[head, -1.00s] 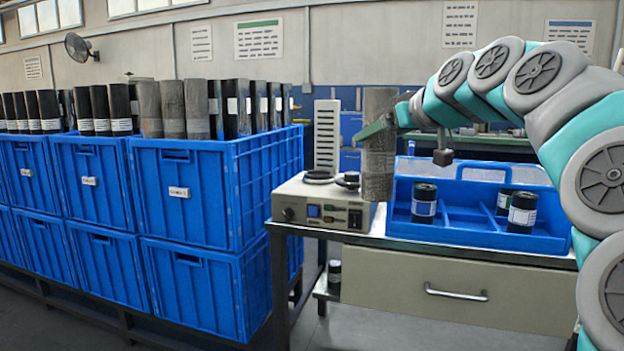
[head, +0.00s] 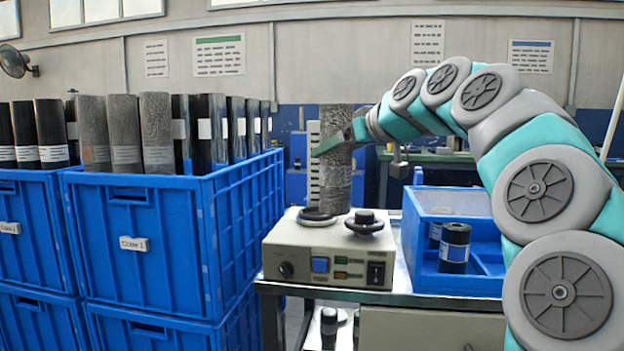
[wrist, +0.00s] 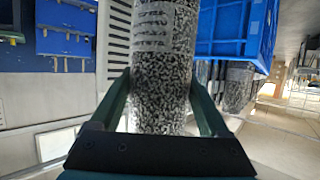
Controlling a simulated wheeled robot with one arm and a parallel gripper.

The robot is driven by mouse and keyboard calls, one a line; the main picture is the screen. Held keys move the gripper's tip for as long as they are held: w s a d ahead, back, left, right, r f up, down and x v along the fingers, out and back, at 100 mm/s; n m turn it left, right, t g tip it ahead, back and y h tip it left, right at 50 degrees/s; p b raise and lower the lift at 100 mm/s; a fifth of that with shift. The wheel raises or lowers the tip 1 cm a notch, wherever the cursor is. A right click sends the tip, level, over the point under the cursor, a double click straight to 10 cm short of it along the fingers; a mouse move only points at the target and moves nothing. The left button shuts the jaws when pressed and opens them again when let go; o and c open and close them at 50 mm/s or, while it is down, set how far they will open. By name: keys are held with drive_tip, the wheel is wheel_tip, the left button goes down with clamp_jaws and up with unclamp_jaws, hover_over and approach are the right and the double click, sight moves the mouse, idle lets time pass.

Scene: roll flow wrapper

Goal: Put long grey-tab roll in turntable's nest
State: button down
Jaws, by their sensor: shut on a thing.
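A long grey speckled roll (head: 337,178) with a pale label band stands upright in my gripper (head: 340,142). In the wrist view the roll (wrist: 165,75) runs between the two fingers of my gripper (wrist: 165,108), which are shut on it. I cannot make out a grey tab on it. In the head view the roll shows above and behind a beige control box (head: 330,250). The box carries a flat black ring (head: 316,216) and a round black piece (head: 366,223). I cannot tell which of these, if either, is the turntable's nest.
Stacked blue crates (head: 150,235) full of tall grey and black rolls stand at left. A blue divided tray (head: 470,284) with short black rolls (head: 454,248) lies right of the box. My arm covers part of the tray. A dark gap separates crates and bench.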

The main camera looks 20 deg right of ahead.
drive_tip(key=w+d+f+p, duration=0.1)
drive_tip(key=w+d, duration=0.1)
drive_tip(key=w, duration=1.1)
drive_tip(key=shift+w, duration=0.25)
drive_tip(key=shift+f, duration=1.85)
drive_tip(key=shift+f, duration=0.2)
unclamp_jaws()
drive_tip(key=shift+r, duration=0.1)
